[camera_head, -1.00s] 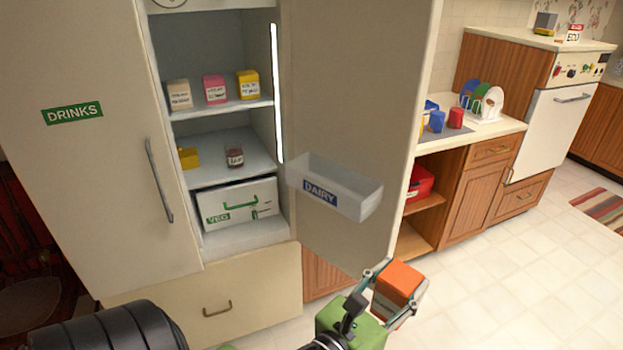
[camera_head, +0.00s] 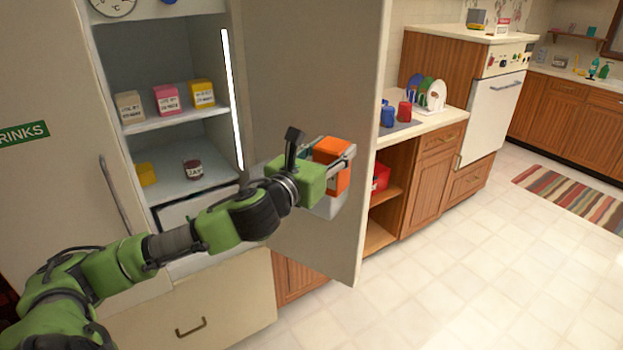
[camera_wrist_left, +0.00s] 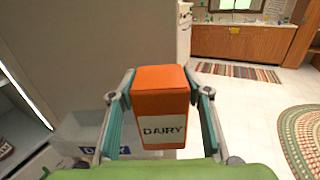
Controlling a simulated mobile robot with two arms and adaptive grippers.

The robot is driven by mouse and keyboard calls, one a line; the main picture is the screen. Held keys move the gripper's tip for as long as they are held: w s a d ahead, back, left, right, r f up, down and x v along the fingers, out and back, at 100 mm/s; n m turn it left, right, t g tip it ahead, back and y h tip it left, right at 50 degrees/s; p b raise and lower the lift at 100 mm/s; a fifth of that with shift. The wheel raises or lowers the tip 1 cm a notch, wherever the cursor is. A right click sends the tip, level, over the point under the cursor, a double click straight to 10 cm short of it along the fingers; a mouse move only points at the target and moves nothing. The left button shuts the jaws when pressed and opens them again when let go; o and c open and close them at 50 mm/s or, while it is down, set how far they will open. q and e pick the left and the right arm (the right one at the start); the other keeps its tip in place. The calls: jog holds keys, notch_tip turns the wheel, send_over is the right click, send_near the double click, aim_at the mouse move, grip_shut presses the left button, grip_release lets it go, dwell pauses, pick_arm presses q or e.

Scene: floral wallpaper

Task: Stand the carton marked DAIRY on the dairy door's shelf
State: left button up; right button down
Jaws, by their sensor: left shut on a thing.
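The orange carton (camera_head: 331,163) is held by my left gripper (camera_head: 338,163). In the left wrist view the carton (camera_wrist_left: 161,95) stands between the two fingers and its white label reads DAIRY. My left gripper is shut on it. The dairy door's shelf (camera_head: 327,207) is a pale bin on the inside of the open fridge door (camera_head: 305,80). My gripper and arm hide most of it in the head view. In the left wrist view the shelf (camera_wrist_left: 82,132) shows at the lower left, with its blue label partly covered by a finger. I cannot tell the carton's height above it. My right gripper is not in view.
Pink (camera_head: 168,100), yellow and beige cartons stand on an upper fridge shelf, with a jar (camera_head: 193,169) below. A counter (camera_head: 440,122) with cups and a plate rack stands right of the door. The tiled floor (camera_head: 470,240) is clear there.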

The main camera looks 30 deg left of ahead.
pick_arm(q)
jog(key=w+a+f+p, duration=0.2)
jog(key=w+a+f, duration=0.5)
jog(key=f, duration=0.4)
jog(key=shift+w+a+f, duration=0.2)
jog(key=shift+a+f, duration=0.05)
jog(key=shift+a, duration=0.05)
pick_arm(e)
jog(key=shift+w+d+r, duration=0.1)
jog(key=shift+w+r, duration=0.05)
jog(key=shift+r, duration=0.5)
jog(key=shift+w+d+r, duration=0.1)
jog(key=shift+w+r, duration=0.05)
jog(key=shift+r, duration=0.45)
pick_arm(q)
jog(key=shift+f, duration=0.1)
jog(key=o, duration=1.3)
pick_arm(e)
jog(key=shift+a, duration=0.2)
pick_arm(q)
jog(key=shift+s, duration=0.1)
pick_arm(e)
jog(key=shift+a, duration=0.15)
